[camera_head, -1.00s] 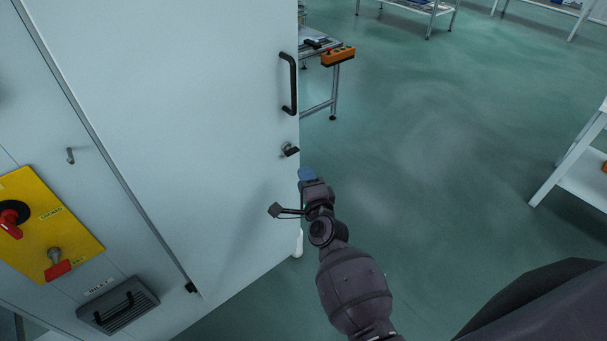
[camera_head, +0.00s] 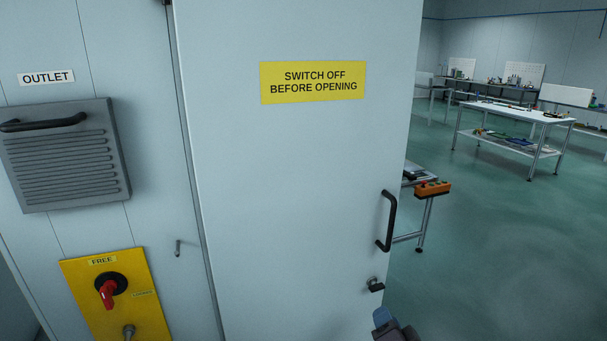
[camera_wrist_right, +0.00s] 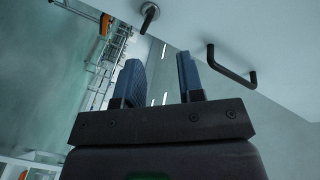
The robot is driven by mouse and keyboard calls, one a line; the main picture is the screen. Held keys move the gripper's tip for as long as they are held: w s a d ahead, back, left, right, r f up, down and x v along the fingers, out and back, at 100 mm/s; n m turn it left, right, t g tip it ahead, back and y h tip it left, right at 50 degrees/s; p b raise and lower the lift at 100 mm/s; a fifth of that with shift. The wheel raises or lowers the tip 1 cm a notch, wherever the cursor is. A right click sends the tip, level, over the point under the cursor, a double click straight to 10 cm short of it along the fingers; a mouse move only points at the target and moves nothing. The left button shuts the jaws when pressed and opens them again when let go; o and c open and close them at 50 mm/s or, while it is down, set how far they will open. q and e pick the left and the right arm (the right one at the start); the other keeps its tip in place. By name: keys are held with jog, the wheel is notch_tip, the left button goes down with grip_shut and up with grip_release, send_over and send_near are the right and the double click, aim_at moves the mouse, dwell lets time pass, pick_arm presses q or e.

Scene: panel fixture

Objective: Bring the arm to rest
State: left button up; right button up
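My right gripper (camera_wrist_right: 160,82) is open and empty in the right wrist view, its two blue fingers apart. In the head view only the tip of my right gripper (camera_head: 385,322) shows at the bottom edge, just below the door latch (camera_head: 375,285). The latch also shows in the right wrist view (camera_wrist_right: 149,14), clear of the fingers. The pale cabinet door (camera_head: 290,190) carries a black bar handle (camera_head: 387,222), which also shows in the right wrist view (camera_wrist_right: 232,68), beside the fingers and not touched. My left gripper is in neither view.
A yellow panel (camera_head: 115,295) with a red rotary switch (camera_head: 108,290) is at lower left, below a grey louvred outlet cover (camera_head: 65,155). A small table with an orange control box (camera_head: 432,188) stands behind the door edge. Open green floor (camera_head: 480,260) lies to the right.

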jog(key=s+d+f+n+g, duration=0.2)
jog(key=s+d+f+n, duration=0.1)
jog(key=s, duration=0.5)
jog(key=s+d+f+n+g, duration=0.1)
jog(key=s+f+n, duration=0.3)
jog(key=s, duration=0.5)
jog(key=s+d+f+n+g+h, duration=0.1)
jog(key=s+d+f+n+g, duration=0.1)
jog(key=s, duration=0.6)
notch_tip(320, 180, down, 2)
jog(key=d+n, duration=0.1)
jog(key=d, duration=0.1)
jog(key=shift+s+d+f+n+g, duration=0.2)
jog(key=shift+s+d+n+g, duration=0.1)
jog(key=shift+s+d, duration=0.05)
